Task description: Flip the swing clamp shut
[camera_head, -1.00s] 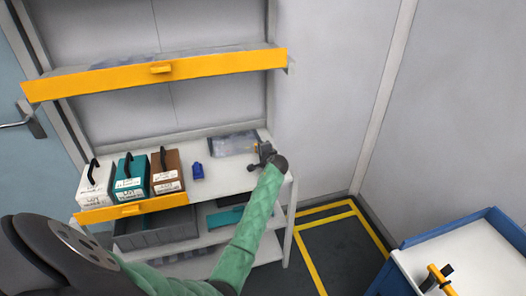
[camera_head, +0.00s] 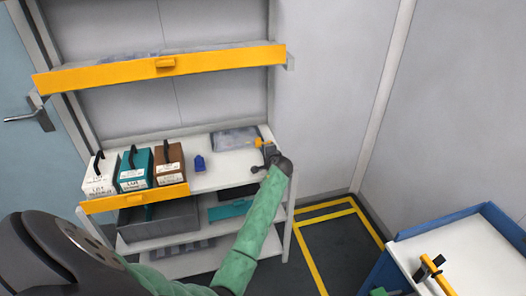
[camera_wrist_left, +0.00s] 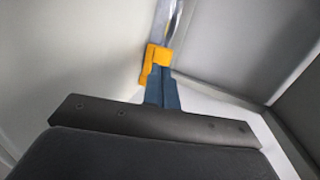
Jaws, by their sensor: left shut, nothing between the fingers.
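The swing clamp's orange part (camera_head: 259,143) shows small at the right end of the white shelf top, beside a grey pouch. My left gripper (camera_head: 269,152) reaches over the shelf's right end and hides much of what is under it. In the left wrist view, the shut, empty fingers (camera_wrist_left: 162,88) point at an orange block (camera_wrist_left: 157,56) that appears to be at their tips; I cannot tell whether they touch. A clear or silvery strip (camera_wrist_left: 170,22) shows beyond it. My right gripper is not in view.
An orange-fronted shelf (camera_head: 165,68) hangs above. A blue-rimmed trolley (camera_head: 488,262) holding an orange and black tool (camera_head: 432,268) stands at lower right.

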